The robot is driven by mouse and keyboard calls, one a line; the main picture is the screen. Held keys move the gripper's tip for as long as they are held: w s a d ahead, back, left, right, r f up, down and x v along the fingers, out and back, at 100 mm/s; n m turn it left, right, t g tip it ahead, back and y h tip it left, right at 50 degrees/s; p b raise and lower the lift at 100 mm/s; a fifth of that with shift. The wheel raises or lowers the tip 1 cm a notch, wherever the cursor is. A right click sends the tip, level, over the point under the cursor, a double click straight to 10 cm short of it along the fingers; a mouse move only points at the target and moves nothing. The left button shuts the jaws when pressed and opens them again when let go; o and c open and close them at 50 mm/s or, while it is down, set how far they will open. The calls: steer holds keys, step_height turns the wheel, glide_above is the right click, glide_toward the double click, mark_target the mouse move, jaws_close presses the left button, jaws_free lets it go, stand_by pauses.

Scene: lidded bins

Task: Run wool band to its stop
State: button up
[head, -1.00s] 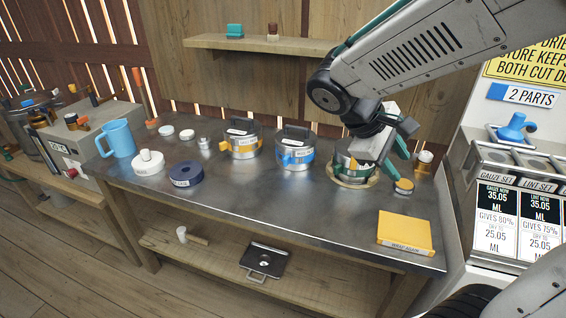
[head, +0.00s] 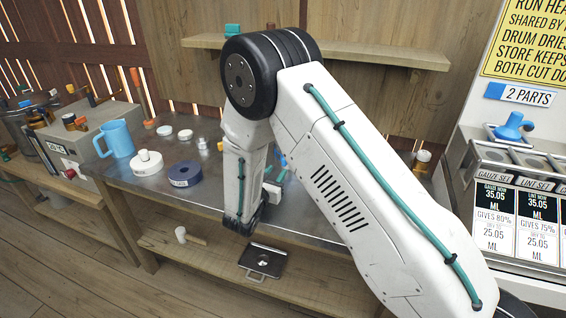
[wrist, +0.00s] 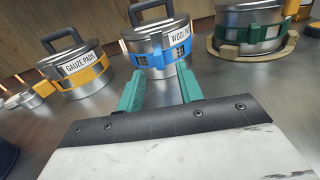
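The wool drum (wrist: 158,32) is a steel drum with a dark lid handle and a white label, partly readable as wool. In the head view my arm hides most of this drum; teal fingers (head: 274,176) and a scrap of blue show behind the wrist.
The gauze pads drum (wrist: 88,82) with a yellow band stands left of the wool drum. A green-banded drum (wrist: 248,35) stands right on a wooden ring. A blue mug (head: 117,138) and dark blue roll (head: 185,173) stand left on the steel bench. A wall shelf (head: 375,55) is behind.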

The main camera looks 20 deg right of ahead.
mark_target(284, 161)
steer(key=shift+w+f, duration=0.2)
steer(key=shift+w, duration=0.1)
steer(key=x, duration=0.7)
steer(key=shift+w, duration=0.1)
jaws_close()
steer(key=shift+d, duration=0.1)
